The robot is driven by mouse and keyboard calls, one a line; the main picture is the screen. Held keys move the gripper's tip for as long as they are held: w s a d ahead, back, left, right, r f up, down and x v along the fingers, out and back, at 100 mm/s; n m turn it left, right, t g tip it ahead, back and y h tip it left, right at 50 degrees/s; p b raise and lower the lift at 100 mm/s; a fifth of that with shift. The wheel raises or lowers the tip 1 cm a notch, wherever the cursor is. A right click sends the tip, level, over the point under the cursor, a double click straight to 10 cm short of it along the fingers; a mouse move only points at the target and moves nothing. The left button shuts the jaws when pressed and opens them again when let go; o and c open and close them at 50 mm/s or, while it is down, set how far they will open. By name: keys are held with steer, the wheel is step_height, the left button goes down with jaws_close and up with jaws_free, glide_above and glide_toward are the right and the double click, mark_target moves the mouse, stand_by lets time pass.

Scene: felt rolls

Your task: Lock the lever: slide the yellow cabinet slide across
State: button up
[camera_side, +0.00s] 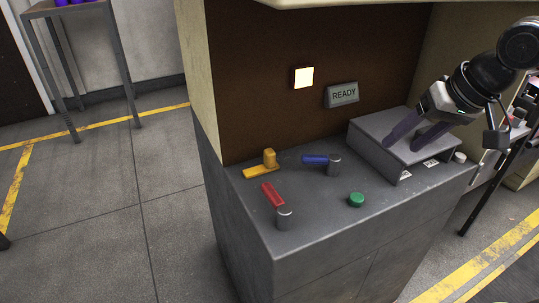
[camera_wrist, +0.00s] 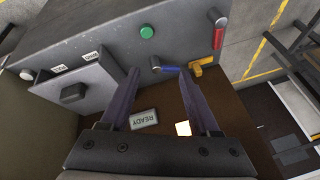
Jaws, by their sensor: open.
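The yellow cabinet slide (camera_side: 266,166) sits at the back left of the grey cabinet top, a flat bar with an upright block. In the wrist view the yellow slide (camera_wrist: 203,66) lies beyond my right finger. A blue lever (camera_side: 316,160) on a grey pivot post is to its right. A red lever (camera_side: 272,194) on another grey post is in front of it. My gripper (camera_side: 402,137) is open and empty, over the grey box at the right, well apart from the slide. In the wrist view my gripper's fingers (camera_wrist: 162,85) are spread with nothing between them.
A green button (camera_side: 356,199) is at the front of the top. A raised grey box (camera_side: 375,140) with labels stands at the right. A READY sign (camera_side: 342,95) and a lit square (camera_side: 303,77) are on the brown back panel. A white knob (camera_side: 460,157) is at the right edge.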

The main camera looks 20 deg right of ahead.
steer(key=w+a+f+m, duration=0.2)
steer(key=w+a+f, duration=0.2)
steer(key=w+a, duration=0.95)
steer(key=n+g+h, duration=0.1)
steer(key=n, duration=0.5)
glide_toward(270, 152)
steer(key=x, duration=1.1)
steer(key=shift+f, duration=0.2)
jaws_close()
